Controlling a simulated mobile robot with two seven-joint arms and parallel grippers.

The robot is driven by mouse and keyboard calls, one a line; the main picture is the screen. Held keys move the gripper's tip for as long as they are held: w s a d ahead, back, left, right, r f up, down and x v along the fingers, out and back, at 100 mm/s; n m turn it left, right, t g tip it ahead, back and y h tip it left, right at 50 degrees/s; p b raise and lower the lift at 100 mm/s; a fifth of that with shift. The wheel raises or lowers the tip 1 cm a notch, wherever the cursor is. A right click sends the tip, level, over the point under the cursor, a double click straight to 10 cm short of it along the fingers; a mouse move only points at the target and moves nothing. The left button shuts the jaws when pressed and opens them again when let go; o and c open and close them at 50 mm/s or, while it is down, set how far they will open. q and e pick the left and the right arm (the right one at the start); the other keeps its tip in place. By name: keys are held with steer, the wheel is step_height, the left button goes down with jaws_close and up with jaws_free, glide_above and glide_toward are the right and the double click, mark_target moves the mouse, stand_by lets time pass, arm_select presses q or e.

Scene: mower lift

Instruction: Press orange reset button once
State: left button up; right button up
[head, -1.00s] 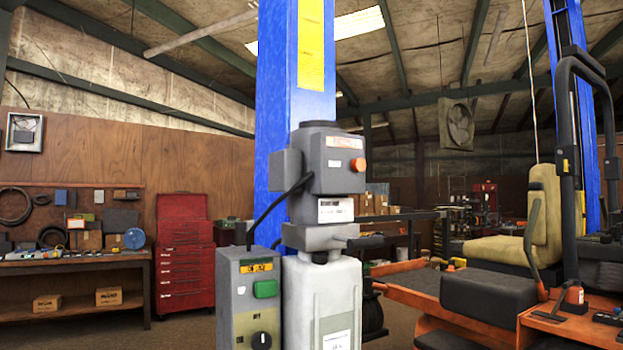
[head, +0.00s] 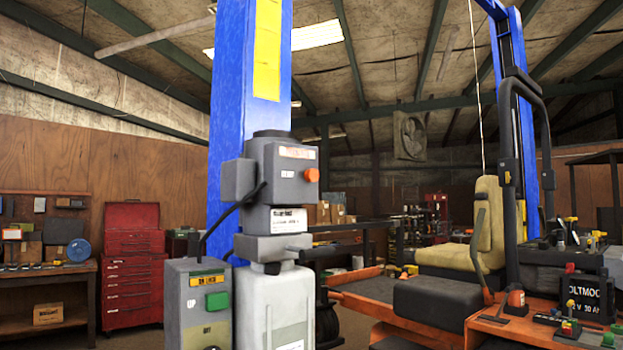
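The orange reset button (head: 312,175) sticks out from the right part of the front of a grey control box (head: 280,178). The box is mounted on the blue lift column (head: 228,90), with an orange label above the button. A lower grey box (head: 197,308) carries a green button (head: 217,301) and a dark knob (head: 212,348) at the picture's bottom edge. Neither of my grippers shows in the head view.
A white tank (head: 274,308) stands under the control box, with a black cable beside it. An orange mower (head: 440,300) with a tan seat is at right. A red tool cabinet (head: 133,262) and a workbench (head: 45,272) are at left.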

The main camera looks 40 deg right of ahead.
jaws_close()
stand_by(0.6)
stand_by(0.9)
